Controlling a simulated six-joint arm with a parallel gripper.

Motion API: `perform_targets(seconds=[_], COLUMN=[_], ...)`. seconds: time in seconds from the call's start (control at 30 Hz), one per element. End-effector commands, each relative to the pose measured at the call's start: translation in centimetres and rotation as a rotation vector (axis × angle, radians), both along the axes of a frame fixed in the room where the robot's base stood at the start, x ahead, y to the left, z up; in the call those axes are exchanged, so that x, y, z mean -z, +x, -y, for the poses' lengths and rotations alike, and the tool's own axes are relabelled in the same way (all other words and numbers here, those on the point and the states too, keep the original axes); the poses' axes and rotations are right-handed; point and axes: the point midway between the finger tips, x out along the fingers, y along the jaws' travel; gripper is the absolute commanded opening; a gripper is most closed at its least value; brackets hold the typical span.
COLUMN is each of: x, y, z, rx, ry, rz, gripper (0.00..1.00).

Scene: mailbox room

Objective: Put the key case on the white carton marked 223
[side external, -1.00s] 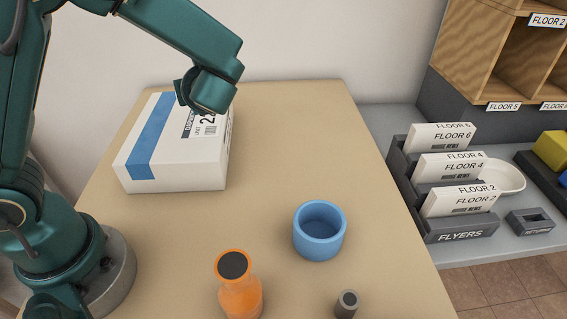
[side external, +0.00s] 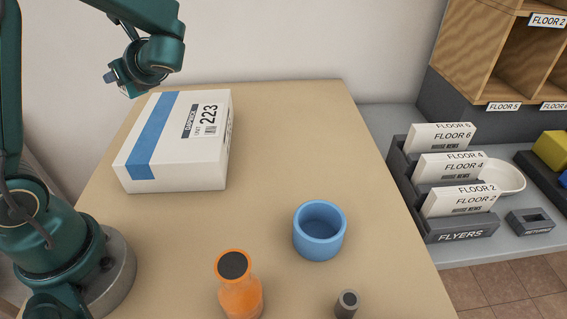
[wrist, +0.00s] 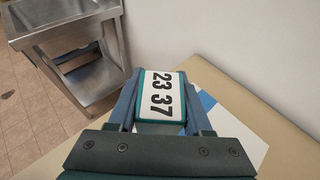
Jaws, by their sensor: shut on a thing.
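The white carton marked 223 (side external: 190,165) lies on the tan table, with a blue stripe across its top. My gripper (side external: 122,78) is in the air beyond the carton's far left corner, at the back of the table. In the wrist view my gripper (wrist: 160,98) is shut on a teal case with a white label reading 23 37 (wrist: 160,92), which I take as the key case. Part of the carton (wrist: 240,135) shows below and to the right of it. In the side view the case is small and mostly hidden by the gripper.
A blue cup (side external: 320,232), an orange bottle (side external: 239,285) and a small grey cylinder (side external: 347,303) stand on the table's near part. A flyer rack (side external: 460,230) is on the grey counter at right. A metal stand (wrist: 75,45) shows in the wrist view.

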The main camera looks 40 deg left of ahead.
Motion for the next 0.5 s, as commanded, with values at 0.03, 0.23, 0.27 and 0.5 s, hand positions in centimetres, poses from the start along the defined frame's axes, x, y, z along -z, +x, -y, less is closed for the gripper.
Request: perform_targets(seconds=[0.03, 0.23, 0.27, 0.5], x=[0.6, 2.6, 2.8, 4.0], y=[0.9, 3.7, 4.1, 5.8], z=[0.4, 2.0, 2.2, 3.2], rx=[0.003, 0.003, 0.003, 0.001], ry=[0.0, 0.0, 0.0, 0.0], rz=[-0.003, -0.001, -0.001, 0.001], gripper=[0.0, 0.0, 0.0, 0.0])
